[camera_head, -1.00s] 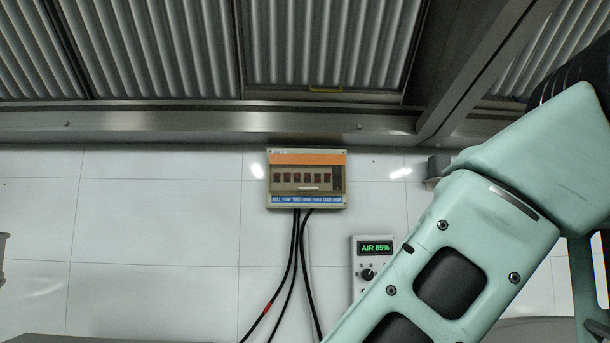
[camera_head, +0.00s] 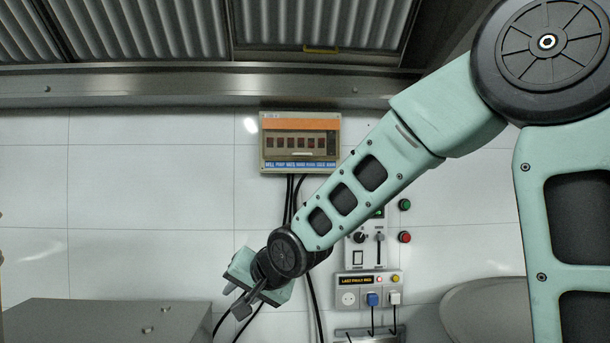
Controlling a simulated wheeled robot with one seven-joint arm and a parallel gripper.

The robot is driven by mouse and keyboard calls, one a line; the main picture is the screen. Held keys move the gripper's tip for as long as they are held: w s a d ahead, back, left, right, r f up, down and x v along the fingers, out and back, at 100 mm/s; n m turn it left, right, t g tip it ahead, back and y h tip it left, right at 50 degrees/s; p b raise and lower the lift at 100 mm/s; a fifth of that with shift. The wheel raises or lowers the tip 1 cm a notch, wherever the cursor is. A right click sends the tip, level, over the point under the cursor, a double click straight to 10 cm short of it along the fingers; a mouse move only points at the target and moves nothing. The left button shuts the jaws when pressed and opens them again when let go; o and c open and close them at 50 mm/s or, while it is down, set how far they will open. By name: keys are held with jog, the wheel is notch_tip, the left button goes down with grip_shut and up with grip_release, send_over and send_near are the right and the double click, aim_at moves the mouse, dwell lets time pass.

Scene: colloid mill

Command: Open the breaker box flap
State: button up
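The breaker box (camera_head: 264,152) hangs on the white tiled wall at the upper middle. It is beige, with an orange band on top, a row of dark breakers and a blue label strip below. Its flap (camera_head: 300,143) looks like a clear cover over the breakers and appears closed. My gripper (camera_head: 237,303) is below and left of the box, well apart from it, pointing down and left. Its two dark fingertips look apart, with nothing seen between them. My forearm passes close to the box's lower right corner in the picture.
Black cables (camera_head: 290,195) hang from the box and run partly behind my arm. A control panel (camera_head: 358,258) and a socket panel (camera_head: 350,280) are right of my gripper. A grey metal cabinet (camera_head: 100,318) stands at lower left. The wall left of the box is clear.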

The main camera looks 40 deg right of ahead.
jog(key=w+d+r+m+t+h+p, duration=0.1)
jog(key=w+d+r+m+t, duration=0.15)
jog(key=d+r, duration=0.45)
jog(key=w+d+r+m+t+h+p, duration=0.1)
jog(key=w+d+r+m+t, duration=0.1)
jog(key=w+d+r+m, duration=0.35)
jog(key=m+t+h+p, duration=0.2)
jog(key=m+t+h, duration=0.1)
jog(key=m+t, duration=0.15)
send_near(302, 154)
jog(key=shift+n, duration=0.45)
jog(key=p+x, duration=0.5)
jog(key=x, duration=0.2)
jog(key=shift+r+p, duration=0.15)
jog(key=shift+p, duration=0.2)
jog(key=shift+w+d, duration=0.15)
jog(key=shift+w, duration=0.25)
grip_shut()
